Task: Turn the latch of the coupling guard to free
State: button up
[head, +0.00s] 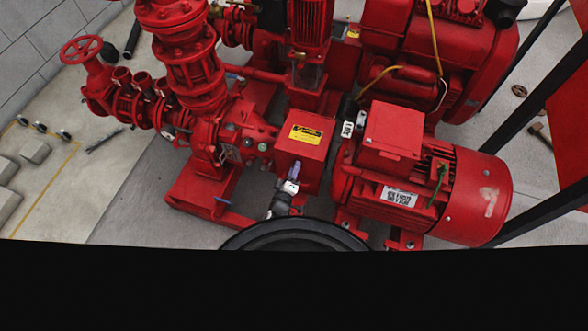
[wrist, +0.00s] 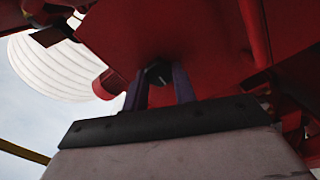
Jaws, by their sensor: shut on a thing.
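The coupling guard (head: 298,152) is a red box with a yellow label on its sloping top, between the pump and the motor in the head view. In the wrist view its red face (wrist: 160,35) fills the upper middle. My gripper (head: 294,170) is at the guard's near face. In the wrist view my gripper (wrist: 160,84) has its two purplish fingers on either side of a small dark latch (wrist: 158,72), shut on it. The latch is hidden in the head view, and its turned position cannot be told.
The red motor (head: 465,195) stands right of the guard and the red pump (head: 225,130) left. The red base frame (head: 205,195) runs below. Grey blocks (head: 35,151) lie on the floor at far left. The floor between them and the pump is mostly clear.

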jog(key=shift+w+n, duration=0.1)
jog(key=shift+n, duration=0.2)
jog(key=o, duration=1)
jog(key=p+v, duration=0.4)
jog(key=v, duration=1)
